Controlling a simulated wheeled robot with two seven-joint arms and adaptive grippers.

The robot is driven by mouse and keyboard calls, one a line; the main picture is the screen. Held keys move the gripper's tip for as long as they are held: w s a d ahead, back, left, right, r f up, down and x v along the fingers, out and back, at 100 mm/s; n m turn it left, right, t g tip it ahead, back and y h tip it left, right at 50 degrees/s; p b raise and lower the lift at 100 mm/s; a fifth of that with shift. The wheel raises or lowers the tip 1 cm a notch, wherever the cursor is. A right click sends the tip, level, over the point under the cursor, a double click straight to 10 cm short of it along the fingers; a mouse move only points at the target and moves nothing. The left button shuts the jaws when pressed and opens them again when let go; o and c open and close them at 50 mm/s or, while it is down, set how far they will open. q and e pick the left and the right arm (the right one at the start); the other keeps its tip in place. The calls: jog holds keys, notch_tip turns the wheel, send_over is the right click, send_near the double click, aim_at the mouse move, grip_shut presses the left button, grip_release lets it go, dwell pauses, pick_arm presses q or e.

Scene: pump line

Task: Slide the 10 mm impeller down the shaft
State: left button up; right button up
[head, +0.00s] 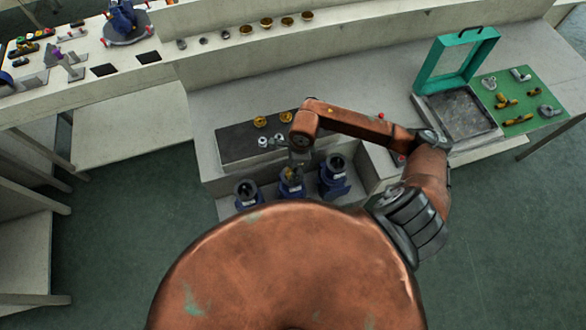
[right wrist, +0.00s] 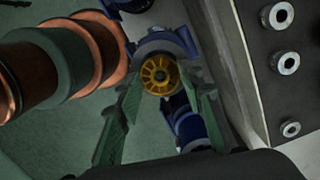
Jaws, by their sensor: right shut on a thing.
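A golden impeller (right wrist: 160,75) with radial vanes sits between the fingertips of my right gripper (right wrist: 163,82) in the right wrist view. The green fingers close on its two sides. It is over the middle blue pump housing (head: 290,188), and in the head view it shows as a small golden spot (head: 291,173) there. A dark round hub shows at its centre; I cannot tell how far down the shaft it sits. My right gripper (head: 298,161) is mostly hidden by my wrist in the head view. My left gripper is out of view.
Blue pump housings stand on either side, left (head: 247,195) and right (head: 334,178). A dark mat (head: 232,147) behind holds golden impellers (head: 260,121) and steel collars (head: 263,141).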

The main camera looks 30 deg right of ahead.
jog(key=shift+f, duration=0.1)
dwell(0.3)
jog(key=o, duration=1.3)
jog(key=r, duration=0.4)
jog(key=d+r, duration=0.1)
jog(key=r, duration=0.7)
jog(key=shift+s+d, duration=0.15)
jog(key=shift+s, duration=0.15)
jog(key=shift+f, duration=0.1)
